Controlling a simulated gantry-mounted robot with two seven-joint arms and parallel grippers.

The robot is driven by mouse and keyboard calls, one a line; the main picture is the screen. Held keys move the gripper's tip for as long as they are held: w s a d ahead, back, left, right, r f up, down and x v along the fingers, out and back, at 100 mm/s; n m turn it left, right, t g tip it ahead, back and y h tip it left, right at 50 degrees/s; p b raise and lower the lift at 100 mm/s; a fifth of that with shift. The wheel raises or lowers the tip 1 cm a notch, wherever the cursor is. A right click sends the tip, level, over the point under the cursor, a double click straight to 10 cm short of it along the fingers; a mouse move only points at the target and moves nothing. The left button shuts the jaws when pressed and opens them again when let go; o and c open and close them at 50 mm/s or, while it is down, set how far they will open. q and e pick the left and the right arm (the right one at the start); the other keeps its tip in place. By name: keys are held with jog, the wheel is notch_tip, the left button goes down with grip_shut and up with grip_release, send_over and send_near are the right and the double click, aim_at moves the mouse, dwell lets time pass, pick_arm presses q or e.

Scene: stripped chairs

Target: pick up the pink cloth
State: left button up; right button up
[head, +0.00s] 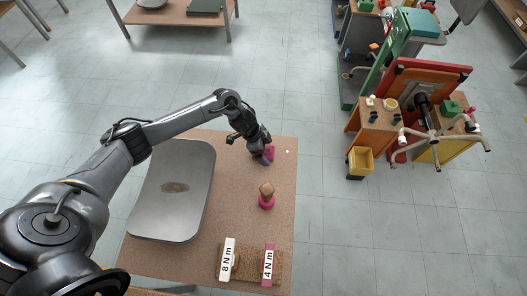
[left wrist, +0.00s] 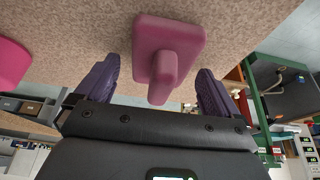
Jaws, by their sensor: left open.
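The pink thing that fits the cloth (head: 270,152) lies near the far right corner of the brown worktop. In the left wrist view (left wrist: 168,48) it looks like a flat, rounded square with a raised ridge in its middle. My left gripper (head: 263,157) is over it, with its purple fingers open. In the left wrist view the ridge stands between the two fingers, with gaps seen on both sides. In the head view the gripper hides part of the pink thing. My right gripper is not in view.
A metal tray (head: 150,210) lies on the worktop (head: 225,215) under my left arm. A wooden knob with a pink base (head: 266,203) stands nearer. Blocks marked 8 Nm (head: 227,259) and 4 Nm (head: 268,265) are at the front. A cluttered orange-and-green bench (head: 405,90) stands right.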

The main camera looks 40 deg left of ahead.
pick_arm(q)
jog(key=shift+c, duration=0.3)
jog(key=c, duration=1.1)
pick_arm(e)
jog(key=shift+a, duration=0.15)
pick_arm(q)
jog(key=shift+r+p, duration=0.85)
jog(key=shift+r, duration=4.2)
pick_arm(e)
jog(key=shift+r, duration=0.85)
pick_arm(q)
jog(key=o, duration=0.5)
jog(key=c, duration=0.4)
